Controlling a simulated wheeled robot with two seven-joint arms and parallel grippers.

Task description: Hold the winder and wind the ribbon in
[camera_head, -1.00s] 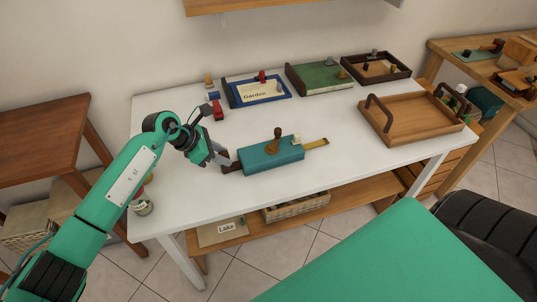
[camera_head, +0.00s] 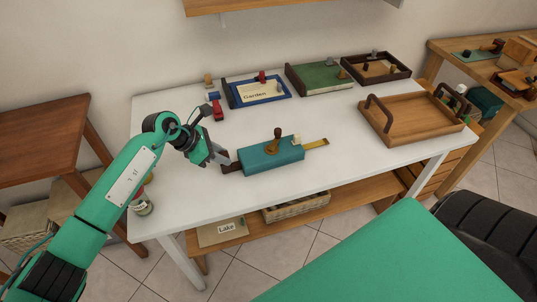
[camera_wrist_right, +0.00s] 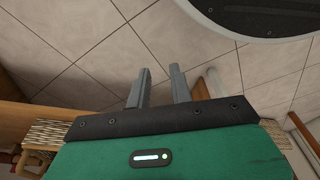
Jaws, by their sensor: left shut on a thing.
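The winder (camera_head: 271,156) is a teal box on the white table, with a brown crank knob (camera_head: 276,143) and a small pale knob (camera_head: 297,139) on top. A dark brown handle (camera_head: 231,168) sticks out at its left end. The yellow ribbon (camera_head: 317,143) comes out of its right end and lies short. My left gripper (camera_head: 226,159) is shut on the handle at the winder's left end; its fingertips are small in the head view. My right gripper (camera_wrist_right: 160,88) shows in the right wrist view, fingers apart with nothing between them, above the tiled floor.
A wooden tray with handles (camera_head: 412,121) stands at the table's right. A blue tray (camera_head: 257,90) with a "Garden" card, a green tray (camera_head: 319,78) and a dark tray (camera_head: 376,67) line the back. A jar (camera_head: 142,205) stands at the front left.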

